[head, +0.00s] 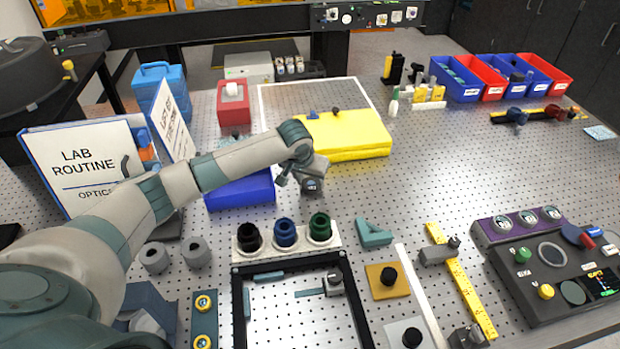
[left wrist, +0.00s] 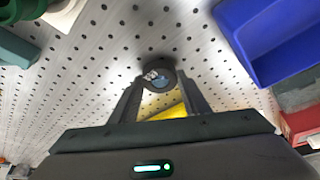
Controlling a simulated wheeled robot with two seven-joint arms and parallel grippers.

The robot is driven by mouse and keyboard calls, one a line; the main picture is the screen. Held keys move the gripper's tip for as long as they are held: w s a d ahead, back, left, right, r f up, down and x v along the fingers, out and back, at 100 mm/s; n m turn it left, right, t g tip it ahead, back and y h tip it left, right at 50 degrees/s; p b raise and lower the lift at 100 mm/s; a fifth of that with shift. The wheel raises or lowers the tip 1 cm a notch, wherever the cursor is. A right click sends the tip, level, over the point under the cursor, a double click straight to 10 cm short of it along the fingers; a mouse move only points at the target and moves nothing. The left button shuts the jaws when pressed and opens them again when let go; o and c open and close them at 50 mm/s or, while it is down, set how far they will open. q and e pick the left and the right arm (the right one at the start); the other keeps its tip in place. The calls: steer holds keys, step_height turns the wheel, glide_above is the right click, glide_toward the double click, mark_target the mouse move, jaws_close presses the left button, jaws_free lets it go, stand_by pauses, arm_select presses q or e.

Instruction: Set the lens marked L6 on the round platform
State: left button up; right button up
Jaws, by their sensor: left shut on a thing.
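My left gripper (head: 309,180) is shut on a small dark round lens mount (head: 312,186), just right of the blue tray and in front of the yellow block. In the left wrist view the lens mount (left wrist: 158,77) sits between the two fingertips (left wrist: 158,92), with bluish glass and a pale mark on its face. I cannot read that mark as L6. Black (head: 249,237), blue (head: 285,233) and green (head: 320,228) cylinders stand in a white rack. I cannot tell for certain which thing is the round platform. My right gripper is not in view.
The blue tray (head: 240,192) lies beside the gripper, and the yellow block (head: 345,136) stands behind it. A black frame (head: 240,303) lies in front of the rack. A control console (head: 550,265) stands at right. The perforated table right of the gripper is mostly clear.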

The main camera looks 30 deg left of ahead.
arm_select(q)
steer(key=shift+f, duration=0.2)
steer(key=o, duration=1.1)
steer(key=shift+r, duration=0.15)
steer(key=shift+s+d+r+b, duration=0.15)
steer(key=shift+r+b, duration=0.15)
steer(key=shift+r, duration=0.25)
steer(key=b+v, duration=0.2)
steer(key=v, duration=0.8)
steer(key=shift+s+r+b, duration=0.25)
steer(key=shift+r+b, duration=0.05)
steer(key=shift+r, duration=0.05)
